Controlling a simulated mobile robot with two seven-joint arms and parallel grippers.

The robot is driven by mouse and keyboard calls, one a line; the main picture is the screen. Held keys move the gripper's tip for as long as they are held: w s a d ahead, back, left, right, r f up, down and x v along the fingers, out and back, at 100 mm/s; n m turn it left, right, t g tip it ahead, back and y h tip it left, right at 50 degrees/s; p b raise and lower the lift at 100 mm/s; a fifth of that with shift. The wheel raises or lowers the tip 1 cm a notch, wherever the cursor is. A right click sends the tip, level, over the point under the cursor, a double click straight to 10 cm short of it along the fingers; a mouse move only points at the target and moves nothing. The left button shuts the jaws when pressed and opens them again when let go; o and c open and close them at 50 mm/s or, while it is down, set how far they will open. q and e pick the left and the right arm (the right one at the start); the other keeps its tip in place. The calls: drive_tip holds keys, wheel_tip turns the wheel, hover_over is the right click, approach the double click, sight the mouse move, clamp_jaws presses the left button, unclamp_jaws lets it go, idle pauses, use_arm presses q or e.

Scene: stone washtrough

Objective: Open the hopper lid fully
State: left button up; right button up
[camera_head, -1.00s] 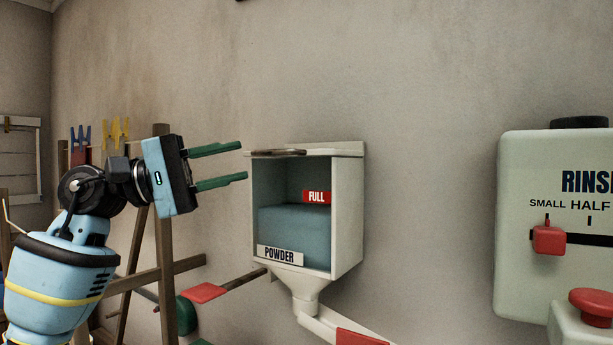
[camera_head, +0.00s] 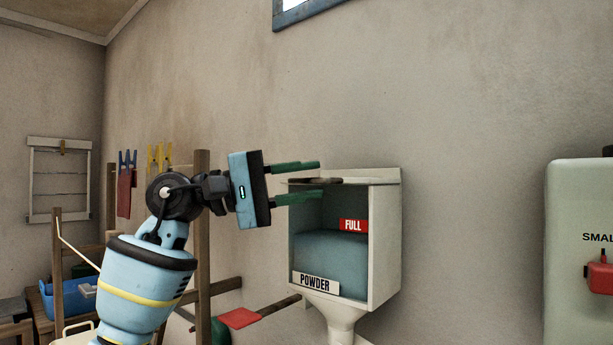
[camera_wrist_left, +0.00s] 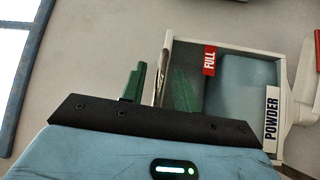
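The white powder hopper (camera_head: 384,245) hangs on the wall, with a POWDER label, a red FULL tag and blue powder behind its front. Its lid (camera_head: 370,178) lies flat and shut on top, with a brownish piece (camera_head: 315,181) at its front left. My left gripper (camera_head: 320,180) is open, one green finger above the lid level and the other below it, overlapping the hopper's upper front. In the left wrist view a thin lid edge or handle (camera_wrist_left: 162,75) shows between the fingers; contact cannot be told. My right gripper is out of view.
A wooden rack (camera_head: 203,225) with pegs stands behind my left arm. A red-ended wooden bar (camera_head: 240,318) lies below the hopper's left. A pale dispenser (camera_head: 575,240) is at the right. The wall above the hopper is clear, with a window (camera_head: 300,8) higher up.

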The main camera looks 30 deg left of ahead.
use_arm(q)
drive_tip(key=shift+w+d, duration=0.2)
drive_tip(key=shift+d, duration=0.1)
drive_tip(key=shift+c, duration=0.4)
clamp_jaws()
drive_tip(key=shift+r, duration=0.1)
